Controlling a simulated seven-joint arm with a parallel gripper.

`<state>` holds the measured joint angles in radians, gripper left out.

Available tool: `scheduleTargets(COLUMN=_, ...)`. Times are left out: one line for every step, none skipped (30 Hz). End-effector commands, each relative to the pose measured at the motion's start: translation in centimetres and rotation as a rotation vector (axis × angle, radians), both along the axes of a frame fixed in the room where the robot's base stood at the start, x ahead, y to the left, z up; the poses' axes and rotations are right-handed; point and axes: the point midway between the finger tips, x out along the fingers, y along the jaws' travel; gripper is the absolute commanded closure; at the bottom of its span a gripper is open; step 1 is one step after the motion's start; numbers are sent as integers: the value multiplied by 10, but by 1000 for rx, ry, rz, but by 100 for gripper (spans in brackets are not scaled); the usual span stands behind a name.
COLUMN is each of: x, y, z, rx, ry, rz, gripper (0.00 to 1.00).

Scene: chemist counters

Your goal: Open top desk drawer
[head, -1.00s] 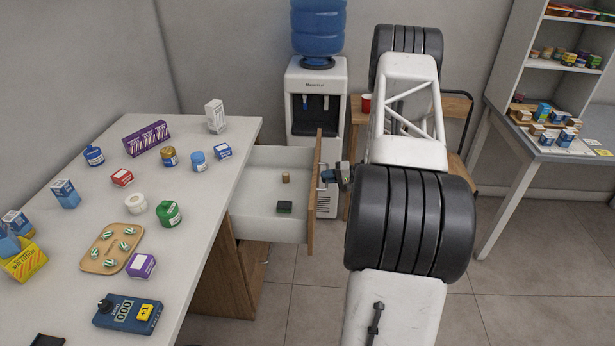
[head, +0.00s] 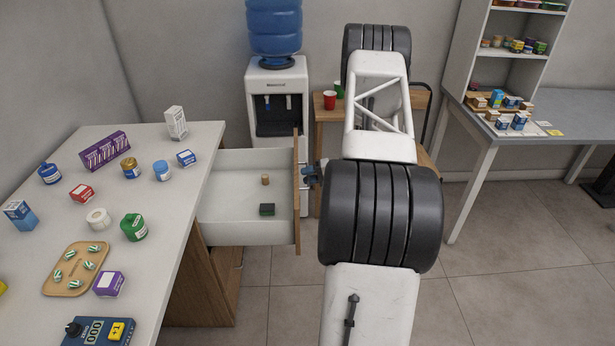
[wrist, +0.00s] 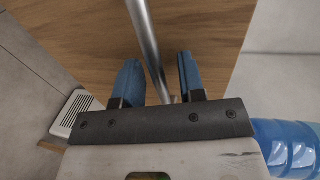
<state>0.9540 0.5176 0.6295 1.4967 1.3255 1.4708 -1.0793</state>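The top desk drawer (head: 240,228) is pulled well out from the white-topped desk (head: 160,240) in the head view. Its wooden front (head: 297,215) faces right. Inside lie a small brown cylinder (head: 265,180) and a dark green box (head: 267,210). My gripper (head: 312,174) is at the outer side of the drawer front, partly hidden by my arm. In the wrist view, the blue fingers of my gripper (wrist: 158,72) stand apart on either side of the metal bar handle (wrist: 148,40). A gap shows at least on the right side of the bar.
A water cooler (head: 278,100) stands behind the drawer, close to its far side. A small wooden table with a red cup (head: 329,100) is behind my arm. A grey counter (head: 560,108) is at the right. Open tiled floor lies between.

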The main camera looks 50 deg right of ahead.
Motion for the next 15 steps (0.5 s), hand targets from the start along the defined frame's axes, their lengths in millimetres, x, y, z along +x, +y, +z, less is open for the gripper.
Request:
scheduleTargets(x=0, y=0, z=0, rx=0, ry=0, rz=0, gripper=63)
scheduleTargets(x=0, y=0, z=0, rx=0, ry=0, rz=0, gripper=63)
scheduleTargets(x=0, y=0, z=0, rx=0, ry=0, rz=0, gripper=63)
scheduleTargets(x=0, y=0, z=0, rx=0, ry=0, rz=0, gripper=63)
scheduleTargets(x=0, y=0, z=0, rx=0, ry=0, rz=0, gripper=63)
scheduleTargets(x=0, y=0, z=0, rx=0, ry=0, rz=0, gripper=63)
scheduleTargets(x=0, y=0, z=0, rx=0, ry=0, rz=0, gripper=63)
scheduleTargets(x=0, y=-1, z=0, rx=0, ry=0, rz=0, gripper=63)
scheduleTargets(x=-1, y=-1, z=1, rx=0, ry=0, rz=0, gripper=63)
scheduleTargets(x=-2, y=-2, z=1, rx=0, ry=0, rz=0, gripper=63)
scheduleTargets(x=-3, y=-3, z=1, rx=0, ry=0, rz=0, gripper=63)
scheduleTargets(x=-4, y=-5, z=2, rx=-1, ry=-1, rz=-1, gripper=63)
scheduleTargets(x=-6, y=-6, z=2, rx=-1, ry=-1, rz=-1, gripper=63)
scheduleTargets(x=-7, y=-8, z=3, rx=-1, ry=-1, rz=-1, gripper=63)
scheduleTargets(x=-10, y=-11, z=3, rx=-1, ry=-1, rz=-1, gripper=63)
